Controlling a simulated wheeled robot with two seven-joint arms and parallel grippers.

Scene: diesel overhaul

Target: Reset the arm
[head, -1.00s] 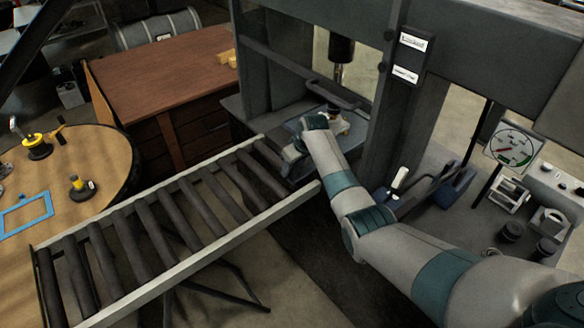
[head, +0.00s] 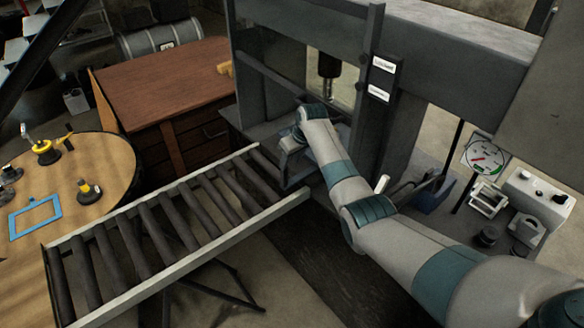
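My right arm (head: 345,185) comes in from the lower right and reaches to the front of the press. Its far end, with the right gripper (head: 291,137), is at the press opening, beside the inner end of the roller conveyor. The fingers are mostly hidden behind my own wrist, so whether they are open or shut does not show. No held object can be made out. My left gripper is not in view.
The press frame (head: 370,130) stands close around my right forearm, with its dark ram (head: 328,65) above. A roller conveyor (head: 205,255) runs to the lower left. A round wooden table (head: 105,160), a brown desk (head: 160,75) and a gauge (head: 484,155) stand around.

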